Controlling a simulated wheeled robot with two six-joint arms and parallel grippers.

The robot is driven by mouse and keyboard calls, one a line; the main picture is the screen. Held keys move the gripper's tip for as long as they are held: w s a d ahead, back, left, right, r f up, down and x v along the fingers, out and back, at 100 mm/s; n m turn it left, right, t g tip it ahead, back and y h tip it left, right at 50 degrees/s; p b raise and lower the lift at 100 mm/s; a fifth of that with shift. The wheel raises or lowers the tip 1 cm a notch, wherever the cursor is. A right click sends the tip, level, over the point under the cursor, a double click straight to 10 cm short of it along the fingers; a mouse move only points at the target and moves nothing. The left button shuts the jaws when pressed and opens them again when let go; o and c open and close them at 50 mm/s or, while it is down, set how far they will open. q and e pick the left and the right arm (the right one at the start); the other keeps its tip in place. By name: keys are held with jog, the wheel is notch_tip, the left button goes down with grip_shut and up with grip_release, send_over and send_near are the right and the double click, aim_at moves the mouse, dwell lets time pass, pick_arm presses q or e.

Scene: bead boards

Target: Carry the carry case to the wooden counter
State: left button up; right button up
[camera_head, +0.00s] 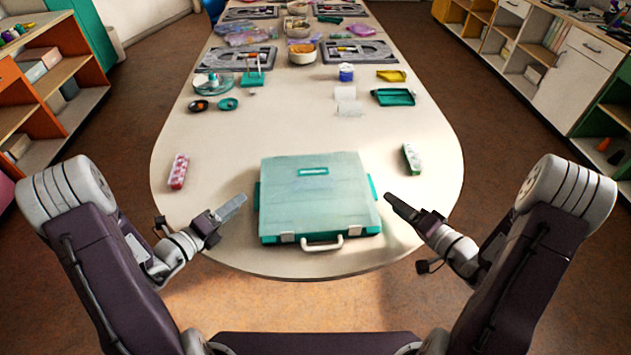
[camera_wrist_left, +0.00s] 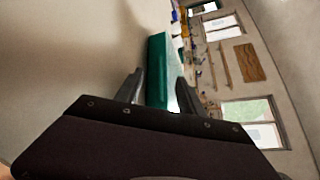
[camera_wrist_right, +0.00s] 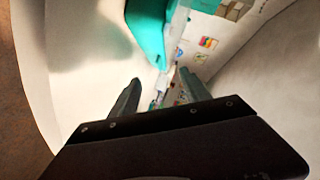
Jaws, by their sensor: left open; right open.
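The teal carry case (camera_head: 316,195) lies flat and closed near the front end of the long pale table, with its white handle (camera_head: 322,244) and two latches facing me. My left gripper (camera_head: 232,208) is open and empty, just left of the case and apart from it. My right gripper (camera_head: 396,202) is open and empty, just right of the case and apart from it. The case's teal side shows beyond the fingers in the left wrist view (camera_wrist_left: 157,70) and at the top in the right wrist view (camera_wrist_right: 146,30). I cannot single out a wooden counter.
On the pale table (camera_head: 200,130), a pink-and-white box (camera_head: 179,171) lies left of the case and a green-and-white box (camera_head: 412,158) right of it. Small dishes, boards and trays fill the far part. Shelves stand left (camera_head: 60,80) and right (camera_head: 530,45), with brown floor between.

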aim_at(256, 192)
pick_arm(q)
jog(key=shift+r, duration=0.15)
pick_arm(e)
jog(key=shift+s+d+r, duration=0.1)
jog(key=shift+r, duration=0.1)
pick_arm(q)
jog(key=shift+s+r, duration=0.3)
jog(key=shift+s, duration=0.4)
pick_arm(e)
jog(key=shift+s+r, duration=0.3)
jog(key=shift+s, duration=0.35)
pick_arm(q)
jog(key=x, duration=0.9)
jog(key=shift+w+f, duration=0.1)
jog(key=shift+w, duration=0.15)
pick_arm(e)
jog(key=x, duration=0.9)
jog(key=shift+w+f, duration=0.1)
jog(key=shift+w, duration=0.15)
